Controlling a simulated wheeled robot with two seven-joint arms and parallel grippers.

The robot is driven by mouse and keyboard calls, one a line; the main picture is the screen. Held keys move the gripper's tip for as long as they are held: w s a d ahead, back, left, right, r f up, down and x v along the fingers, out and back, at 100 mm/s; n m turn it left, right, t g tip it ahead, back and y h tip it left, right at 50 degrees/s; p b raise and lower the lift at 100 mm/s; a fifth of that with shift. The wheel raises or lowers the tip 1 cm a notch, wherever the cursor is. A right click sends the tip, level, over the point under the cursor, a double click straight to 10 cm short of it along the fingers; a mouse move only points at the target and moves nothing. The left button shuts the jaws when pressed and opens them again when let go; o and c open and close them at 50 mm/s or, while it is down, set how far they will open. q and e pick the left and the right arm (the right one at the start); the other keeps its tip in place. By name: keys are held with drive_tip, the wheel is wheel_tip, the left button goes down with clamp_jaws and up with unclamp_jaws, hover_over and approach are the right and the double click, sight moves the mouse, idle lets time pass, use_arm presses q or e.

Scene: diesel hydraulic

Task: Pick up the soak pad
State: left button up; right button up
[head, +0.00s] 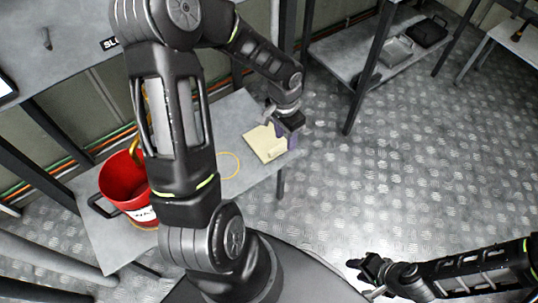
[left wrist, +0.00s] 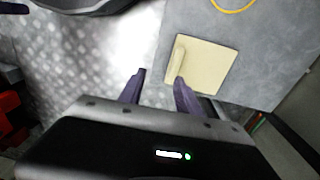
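The soak pad is a pale yellow square (head: 262,143) lying flat near the right end of the grey bench in the head view. It also shows in the left wrist view (left wrist: 212,68), with a raised roll (left wrist: 177,60) along its left side. My left gripper (head: 287,137) is over the bench's edge at the pad's right side. In the left wrist view its purple fingers (left wrist: 160,77) are apart with nothing between them; the right finger overlaps the pad's lower left corner in the picture. My right gripper (head: 364,268) is low over the floor, its fingers too small to judge.
On the grey bench (head: 238,112), a yellow ring (head: 230,166) lies left of the pad and a red bucket (head: 122,184) stands at the left end. A shelf unit (head: 345,50) with trays stands behind. The patterned metal floor (head: 400,170) at right is clear.

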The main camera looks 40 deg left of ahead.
sight(277, 147)
use_arm(q)
drive_tip(key=shift+a+r, duration=0.1)
drive_tip(key=shift+a, duration=1.05)
drive_tip(key=shift+a+r+y, duration=0.2)
drive_tip(key=shift+r+y, duration=0.1)
use_arm(e)
drive_tip(key=shift+f, duration=0.45)
use_arm(q)
drive_tip(key=shift+f, duration=0.1)
drive_tip(key=shift+f+b, duration=0.3)
drive_tip(key=shift+f, duration=0.95)
use_arm(e)
drive_tip(key=shift+f, duration=0.35)
use_arm(q)
wheel_tip(277, 147, down, 5)
drive_tip(key=shift+f+b, duration=0.15)
drive_tip(key=shift+b, duration=0.7)
use_arm(e)
drive_tip(key=shift+f, duration=0.85)
